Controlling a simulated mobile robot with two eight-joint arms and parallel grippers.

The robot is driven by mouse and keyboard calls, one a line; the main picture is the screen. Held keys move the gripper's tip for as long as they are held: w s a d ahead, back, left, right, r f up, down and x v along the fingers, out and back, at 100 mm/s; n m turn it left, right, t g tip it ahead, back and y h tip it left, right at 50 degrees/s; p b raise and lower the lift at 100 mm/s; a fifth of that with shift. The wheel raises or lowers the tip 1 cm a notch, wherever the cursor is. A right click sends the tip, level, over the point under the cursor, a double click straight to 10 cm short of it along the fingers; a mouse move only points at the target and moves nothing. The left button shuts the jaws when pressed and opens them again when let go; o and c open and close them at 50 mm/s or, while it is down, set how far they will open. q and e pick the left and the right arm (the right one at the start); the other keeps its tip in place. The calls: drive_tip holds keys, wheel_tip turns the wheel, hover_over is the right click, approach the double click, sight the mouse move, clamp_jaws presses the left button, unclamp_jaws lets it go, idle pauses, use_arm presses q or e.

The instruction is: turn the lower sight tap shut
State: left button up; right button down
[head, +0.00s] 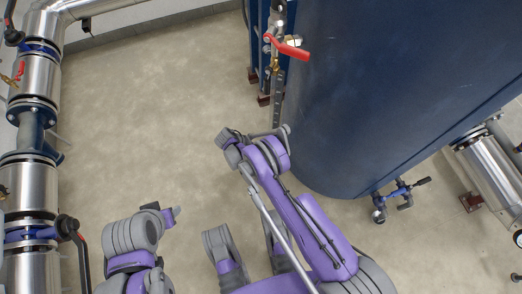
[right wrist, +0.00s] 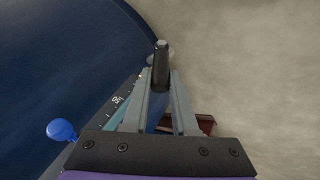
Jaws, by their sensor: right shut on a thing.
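In the right wrist view, my right gripper (right wrist: 160,85) has its two grey fingers closed on a black tap handle (right wrist: 161,62), which sticks up between the fingertips. The rest of the lower sight tap is hidden behind the fingers. In the head view, my right arm reaches to the foot of the sight gauge (head: 279,92) beside the blue tank; the tap there is covered by the arm, and the fingers are too small to make out. My left gripper (head: 171,213) is low at the left over bare floor, away from the gauge; its jaw opening is unclear.
The large blue tank (head: 375,80) fills the right. A red lever (head: 291,48) sits on the upper fitting. A blue knob (right wrist: 61,129) is beside the gauge scale (right wrist: 118,100). Steel pipework (head: 40,80) runs along the left. The floor (head: 150,100) between is clear.

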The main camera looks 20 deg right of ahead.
drive_tip(key=shift+w, duration=0.1)
drive_tip(key=c, duration=0.7)
unclamp_jaws()
drive_tip(key=p+v, duration=0.2)
drive_tip(key=v, duration=0.8)
drive_tip(key=shift+a+r, duration=0.2)
drive_tip(key=shift+a, duration=0.2)
drive_tip(key=shift+w, duration=0.1)
drive_tip(key=shift+c, duration=0.3)
